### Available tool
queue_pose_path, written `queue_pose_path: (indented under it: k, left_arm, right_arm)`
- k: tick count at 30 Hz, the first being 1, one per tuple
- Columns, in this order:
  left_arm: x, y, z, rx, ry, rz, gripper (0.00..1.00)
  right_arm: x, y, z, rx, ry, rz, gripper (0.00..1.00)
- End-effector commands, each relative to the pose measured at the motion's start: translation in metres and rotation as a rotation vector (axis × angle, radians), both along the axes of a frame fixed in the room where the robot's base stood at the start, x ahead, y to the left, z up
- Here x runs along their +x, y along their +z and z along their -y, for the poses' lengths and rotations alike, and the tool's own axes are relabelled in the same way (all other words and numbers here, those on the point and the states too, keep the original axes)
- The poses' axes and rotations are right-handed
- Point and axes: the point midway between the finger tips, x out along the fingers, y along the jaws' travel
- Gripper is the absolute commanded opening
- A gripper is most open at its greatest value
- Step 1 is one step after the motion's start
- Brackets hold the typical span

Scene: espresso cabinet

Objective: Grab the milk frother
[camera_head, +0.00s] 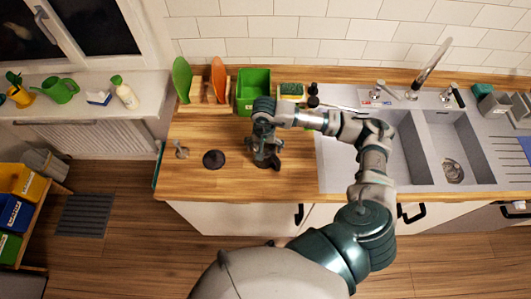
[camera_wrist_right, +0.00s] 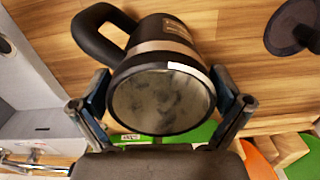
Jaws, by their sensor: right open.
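The milk frother (camera_wrist_right: 162,95) is a black jug with a light metal band, a grey round top and a black loop handle (camera_wrist_right: 97,30). In the right wrist view it stands between the two fingers of my right gripper (camera_wrist_right: 162,106), which is open around it. I cannot tell whether the fingers touch its sides. In the head view my right gripper (camera_head: 265,147) is over the wooden counter, left of the sink. There the frother is mostly hidden by the gripper. My left gripper is not in view.
A dark round piece (camera_head: 214,159) and a small metal item (camera_head: 181,150) lie on the counter to the left. A green bin (camera_head: 253,86) and a rack with green and orange boards (camera_head: 218,78) stand behind. The sink (camera_head: 455,150) is at the right.

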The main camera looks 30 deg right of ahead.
Motion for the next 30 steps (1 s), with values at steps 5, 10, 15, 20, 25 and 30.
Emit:
queue_pose_path:
  k: [5, 10, 15, 20, 25, 30]
  left_arm:
    - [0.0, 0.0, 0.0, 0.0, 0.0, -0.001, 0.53]
    - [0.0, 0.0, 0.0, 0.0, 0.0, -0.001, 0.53]
    - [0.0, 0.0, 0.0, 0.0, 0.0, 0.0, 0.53]
    - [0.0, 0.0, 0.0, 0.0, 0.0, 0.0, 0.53]
    - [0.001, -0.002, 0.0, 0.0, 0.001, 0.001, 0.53]
    - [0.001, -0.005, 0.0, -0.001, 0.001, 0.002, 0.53]
  right_arm:
    - [0.0, 0.0, 0.0, 0.0, 0.0, 0.0, 0.85]
    - [0.0, 0.0, 0.0, 0.001, 0.0, -0.001, 0.42]
    - [0.0, 0.001, -0.001, 0.001, 0.0, 0.001, 0.3]
    - [0.0, 0.001, -0.001, 0.001, 0.0, 0.001, 0.3]
    - [0.0, 0.005, -0.001, 0.002, 0.0, 0.001, 0.3]
    - [0.001, 0.015, 0.0, 0.0, 0.001, 0.003, 0.3]
